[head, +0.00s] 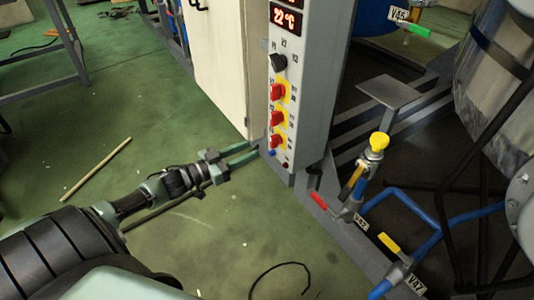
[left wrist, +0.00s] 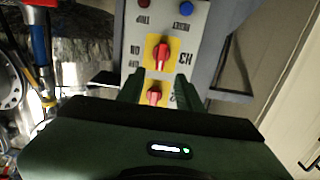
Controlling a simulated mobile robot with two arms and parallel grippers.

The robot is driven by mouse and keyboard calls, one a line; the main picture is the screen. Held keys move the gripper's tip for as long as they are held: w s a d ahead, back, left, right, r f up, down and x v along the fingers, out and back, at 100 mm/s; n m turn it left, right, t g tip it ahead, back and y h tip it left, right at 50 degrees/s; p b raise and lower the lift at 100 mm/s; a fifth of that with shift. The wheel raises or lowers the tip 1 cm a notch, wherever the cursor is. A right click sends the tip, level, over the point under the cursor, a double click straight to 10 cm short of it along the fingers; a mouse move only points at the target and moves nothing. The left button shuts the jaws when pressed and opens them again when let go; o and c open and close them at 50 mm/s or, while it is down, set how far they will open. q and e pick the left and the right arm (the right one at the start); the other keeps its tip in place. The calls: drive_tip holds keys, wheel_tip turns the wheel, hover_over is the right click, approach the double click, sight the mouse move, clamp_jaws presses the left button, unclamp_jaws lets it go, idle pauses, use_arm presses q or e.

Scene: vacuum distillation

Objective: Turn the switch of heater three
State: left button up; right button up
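The heater three switch is a red knob on a yellow plate (left wrist: 157,53), marked H3, shown upside down in the left wrist view. In the head view it is the lowest red knob (head: 275,141) on the grey control panel (head: 311,80). My left gripper (head: 256,151) is open and empty, with its fingers pointing at the panel's lower part, just left of that knob. In the left wrist view, the gripper (left wrist: 158,88) has its fingers apart on either side of the H2 knob (left wrist: 154,95), below H3 in the picture. Contact cannot be told. My right gripper is out of view.
A blue reset button (left wrist: 186,10) and a dark red trip button (left wrist: 144,4) sit close to H3. Two more red knobs and a black knob (head: 279,62) are higher on the panel. Valves and blue pipes (head: 425,245) stand right. A stick (head: 95,170) lies on the floor.

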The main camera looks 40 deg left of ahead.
sight(271, 140)
use_arm(q)
drive_tip(key=b+x, duration=0.2)
drive_tip(key=x, duration=0.5)
drive_tip(key=shift+b, duration=0.35)
drive_tip(key=shift+w+d, duration=0.1)
drive_tip(key=shift+w, duration=0.25)
drive_tip(key=shift+c, duration=0.2)
clamp_jaws()
